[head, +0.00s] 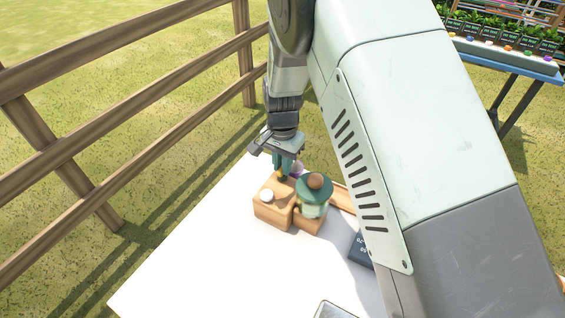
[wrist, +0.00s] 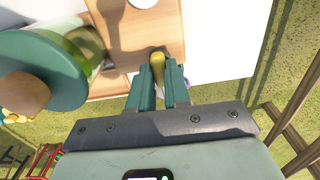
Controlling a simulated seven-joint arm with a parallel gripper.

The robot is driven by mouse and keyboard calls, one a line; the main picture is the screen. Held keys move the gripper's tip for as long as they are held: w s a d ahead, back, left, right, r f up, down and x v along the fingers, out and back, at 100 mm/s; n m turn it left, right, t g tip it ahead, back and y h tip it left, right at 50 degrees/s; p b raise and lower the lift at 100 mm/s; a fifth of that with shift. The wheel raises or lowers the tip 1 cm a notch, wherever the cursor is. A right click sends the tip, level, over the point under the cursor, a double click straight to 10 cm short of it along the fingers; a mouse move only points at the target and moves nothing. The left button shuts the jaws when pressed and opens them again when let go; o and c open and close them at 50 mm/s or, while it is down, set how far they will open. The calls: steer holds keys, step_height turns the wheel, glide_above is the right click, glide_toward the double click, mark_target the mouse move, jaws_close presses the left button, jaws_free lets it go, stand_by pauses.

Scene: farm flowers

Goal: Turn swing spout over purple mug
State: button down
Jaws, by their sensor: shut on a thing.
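My gripper (wrist: 158,68) is shut on a brass-yellow piece (wrist: 158,58), which looks like the swing spout, at the edge of a wooden block. In the head view my gripper (head: 284,172) points down behind the wooden block (head: 270,212). In the wrist view only a sliver of purple (wrist: 187,83) shows beside the right finger. The rest of it is hidden, so I cannot tell whether the spout is over it.
A jar with a green lid and brown knob (head: 314,190) stands close beside the block on a wooden stand. A small white round item (head: 267,196) sits on the block. A dark labelled box (head: 361,248) lies to the right. The white table (head: 190,262) is clear at front left.

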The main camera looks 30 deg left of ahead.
steer(key=shift+s, duration=0.1)
steer(key=c, duration=1.1)
jaws_free()
step_height(320, 180, up, 11)
steer(key=shift+f, duration=0.1)
